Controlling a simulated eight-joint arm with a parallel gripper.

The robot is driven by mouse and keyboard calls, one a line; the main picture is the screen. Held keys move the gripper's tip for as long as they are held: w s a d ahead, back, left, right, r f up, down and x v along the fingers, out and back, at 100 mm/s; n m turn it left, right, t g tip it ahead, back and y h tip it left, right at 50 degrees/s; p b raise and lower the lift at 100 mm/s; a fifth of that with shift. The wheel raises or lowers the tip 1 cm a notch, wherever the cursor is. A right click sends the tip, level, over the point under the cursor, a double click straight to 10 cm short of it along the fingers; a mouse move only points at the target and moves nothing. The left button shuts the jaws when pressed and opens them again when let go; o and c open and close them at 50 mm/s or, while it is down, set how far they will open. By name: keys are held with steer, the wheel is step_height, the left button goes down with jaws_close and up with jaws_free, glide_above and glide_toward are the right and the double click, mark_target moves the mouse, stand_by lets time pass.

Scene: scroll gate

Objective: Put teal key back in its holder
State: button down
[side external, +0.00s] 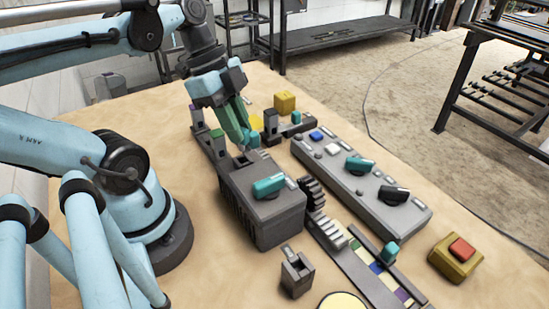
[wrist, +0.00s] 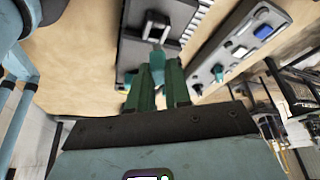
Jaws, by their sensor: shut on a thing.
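My gripper (side external: 247,138) is shut on the teal key at the back end of the dark grey box (side external: 262,215). In the wrist view its two green fingers (wrist: 159,70) close around the teal key (wrist: 157,56), whose end shows just beyond the fingertips. Beyond it is a dark square socket (wrist: 156,28) on the box. I cannot tell whether the key touches the socket. A teal knob (side external: 269,186) sits on top of the box. A small grey slotted block (side external: 297,270), possibly the key's holder, stands apart in front of the box and looks empty.
A gear (side external: 312,195) and a rack with coloured stripes (side external: 375,275) lie beside the box. A yellow block with a red button (side external: 457,254) is at right. A slotted rail (side external: 205,135) stands behind the box.

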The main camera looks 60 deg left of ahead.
step_height(320, 180, up, 5)
steer(key=shift+f, duration=0.15)
steer(key=shift+d+r, duration=0.1)
steer(key=shift+r, duration=0.1)
steer(key=shift+w+d+r, duration=0.15)
steer(key=shift+d, duration=0.05)
steer(key=d+m, duration=0.2)
steer(key=d, duration=0.1)
steer(key=w+d+f+m+g, duration=0.1)
steer(key=d+m, duration=0.1)
steer(key=d, duration=0.2)
steer(key=w+d+f+m+g, duration=0.1)
steer(key=d+m, duration=0.1)
steer(key=d, duration=0.1)
steer(key=shift+d+f, duration=0.25)
steer(key=shift+s+d+f+m+g, duration=0.6)
steer(key=shift+d+f+m, duration=0.55)
steer(key=shift+d, duration=0.75)
steer(key=shift+s+d+f+m+g, duration=0.25)
steer(key=shift+s+d+f+m, duration=0.6)
steer(key=shift+d+f, duration=0.85)
steer(key=shift+s+d+f+m+g, duration=0.55)
steer(key=shift+d+f+m, duration=0.45)
steer(key=shift+d, duration=1.15)
steer(key=shift+s+f, duration=0.1)
steer(key=shift+f, duration=1.3)
